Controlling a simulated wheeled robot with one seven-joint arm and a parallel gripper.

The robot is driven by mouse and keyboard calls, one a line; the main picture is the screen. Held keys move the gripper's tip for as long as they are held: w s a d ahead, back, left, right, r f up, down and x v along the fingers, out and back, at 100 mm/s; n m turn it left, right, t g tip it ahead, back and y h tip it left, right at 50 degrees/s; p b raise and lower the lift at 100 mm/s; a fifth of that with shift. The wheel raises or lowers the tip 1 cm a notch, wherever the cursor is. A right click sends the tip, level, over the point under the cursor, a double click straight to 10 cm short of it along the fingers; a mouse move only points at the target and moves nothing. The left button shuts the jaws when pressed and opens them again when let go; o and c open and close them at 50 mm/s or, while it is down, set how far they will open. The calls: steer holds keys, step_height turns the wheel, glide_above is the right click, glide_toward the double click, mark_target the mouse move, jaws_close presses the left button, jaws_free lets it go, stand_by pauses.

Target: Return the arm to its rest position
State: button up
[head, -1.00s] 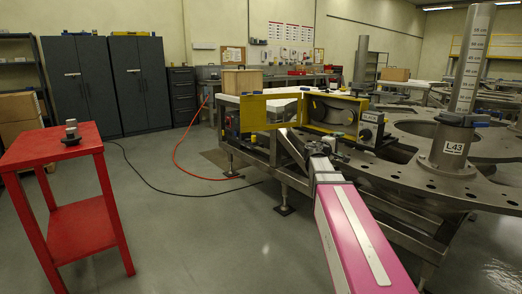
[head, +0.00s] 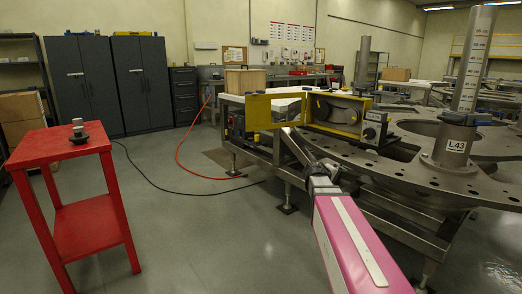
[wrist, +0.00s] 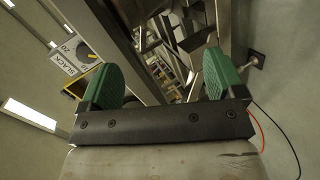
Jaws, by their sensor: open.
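My gripper (wrist: 160,88) shows in the wrist view with its two green finger pads wide apart and nothing between them. Beyond the pads are grey metal frame beams and, at upper left, a label reading SLACK (wrist: 67,58). In the head view my pink arm reaches forward toward the turret plate (head: 440,182) and its frame.
A red side table (head: 60,150) at left carries a small dark-based metal part (head: 78,132). A yellow-framed unit (head: 335,118) sits on the plate's left part. A post marked L43 (head: 456,146) stands at right. An orange hose (head: 180,150) and black cable cross the otherwise clear floor.

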steer(key=s+a+f+m+g+y, duration=0.2)
steer(key=s+a+f+y, duration=0.3)
steer(key=s+f, duration=0.6)
steer(key=s+a+f+m+g+y, duration=0.3)
steer(key=s+a+f+g+y, duration=0.2)
steer(key=s+a+f, duration=0.4)
step_height(320, 180, down, 3)
steer(key=shift+s+f+y, duration=0.2)
steer(key=shift+s+y, duration=0.3)
steer(key=shift+s, duration=0.4)
steer(key=shift+a, duration=0.1)
